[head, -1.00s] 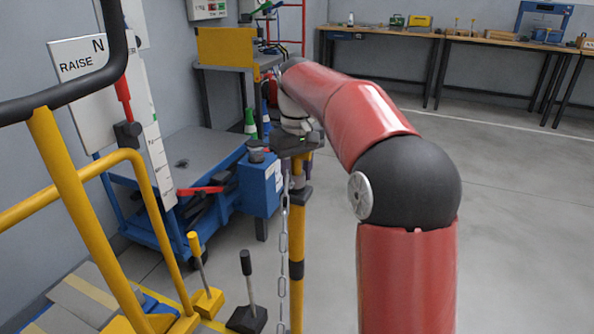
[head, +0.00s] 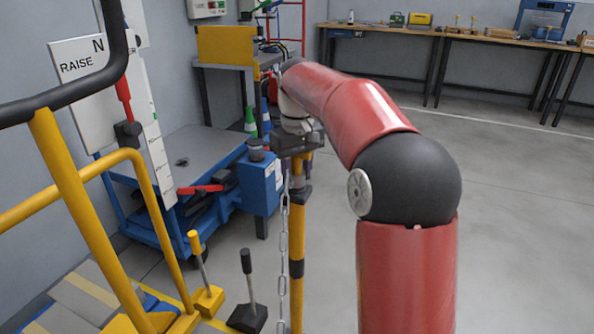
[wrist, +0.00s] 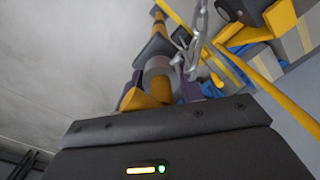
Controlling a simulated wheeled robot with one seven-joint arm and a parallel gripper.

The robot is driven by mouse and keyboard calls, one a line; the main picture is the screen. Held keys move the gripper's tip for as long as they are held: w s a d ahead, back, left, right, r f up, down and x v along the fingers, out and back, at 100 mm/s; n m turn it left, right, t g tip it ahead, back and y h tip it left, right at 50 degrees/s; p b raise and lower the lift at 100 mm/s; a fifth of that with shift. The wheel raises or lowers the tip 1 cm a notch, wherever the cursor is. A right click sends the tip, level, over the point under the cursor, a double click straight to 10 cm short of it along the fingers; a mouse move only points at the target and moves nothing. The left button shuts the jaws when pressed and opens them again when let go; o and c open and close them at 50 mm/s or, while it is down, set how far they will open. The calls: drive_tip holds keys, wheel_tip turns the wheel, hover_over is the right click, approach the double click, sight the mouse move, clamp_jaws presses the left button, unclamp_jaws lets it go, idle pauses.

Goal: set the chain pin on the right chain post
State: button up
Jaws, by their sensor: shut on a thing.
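The right chain post (head: 297,238) is an upright yellow post with black bands, in the middle of the head view. My gripper (head: 299,165) is right at its top, pointing down. In the wrist view my gripper's purple fingers (wrist: 160,92) are shut around the chain pin (wrist: 157,64), a grey and yellow piece in line with the yellow post (wrist: 160,32). The chain (head: 283,235) hangs beside the post and also shows in the wrist view (wrist: 198,28), running up to the pin. My gripper hides the pin's lower end, so I cannot tell whether it is seated.
A blue cart (head: 262,185) stands behind and left of the post. Two levers, one yellow-topped (head: 203,275) and one black (head: 247,290), stand at the lower left. A yellow rail (head: 85,200) fills the left side. Open floor (head: 510,220) lies to the right.

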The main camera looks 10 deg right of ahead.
drive_tip(key=shift+f+b, duration=0.35)
drive_tip(key=shift+f, duration=0.25)
drive_tip(key=o, duration=0.8)
wheel_tip(320, 180, up, 3)
drive_tip(key=p, duration=0.3)
drive_tip(key=shift+r+p, duration=0.65)
drive_tip(key=shift+r, duration=0.6)
drive_tip(key=shift+w+r, duration=0.1)
drive_tip(key=shift+r, duration=2.7)
